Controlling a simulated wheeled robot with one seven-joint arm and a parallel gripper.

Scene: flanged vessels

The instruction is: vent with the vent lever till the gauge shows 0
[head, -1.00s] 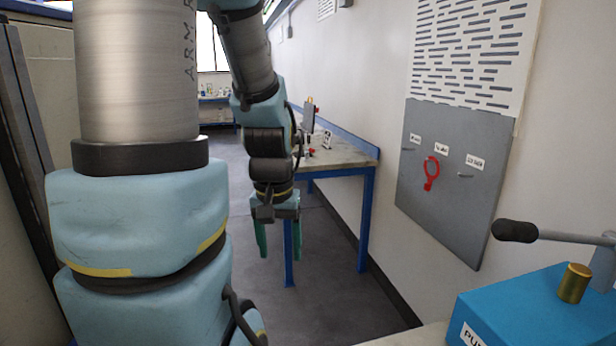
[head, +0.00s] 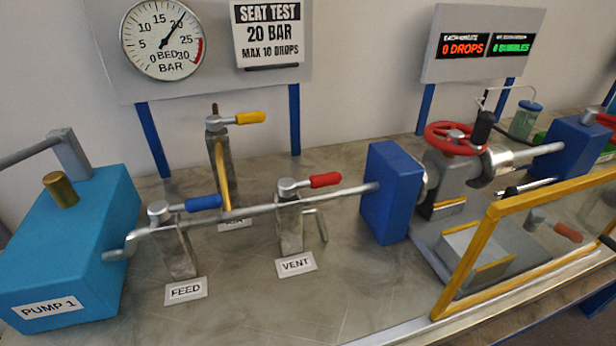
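The vent lever (head: 325,181) has a red grip and sits on top of a grey valve post behind the VENT label (head: 296,265). Its grip points right, roughly along the pipe. A short bent outlet pipe shows at the post's right side. The round gauge (head: 155,52), marked BED BAR, hangs on the back panel at top left. Its needle points up and right, at about 20. My gripper is not in the current head view.
The blue PUMP 1 box (head: 65,250) stands at left. The blue FEED lever (head: 203,203) is left of the vent lever, and a yellow lever (head: 250,117) stands behind. A blue flange block (head: 390,195), red handwheel (head: 455,137) and yellow-framed guard (head: 465,260) are at right.

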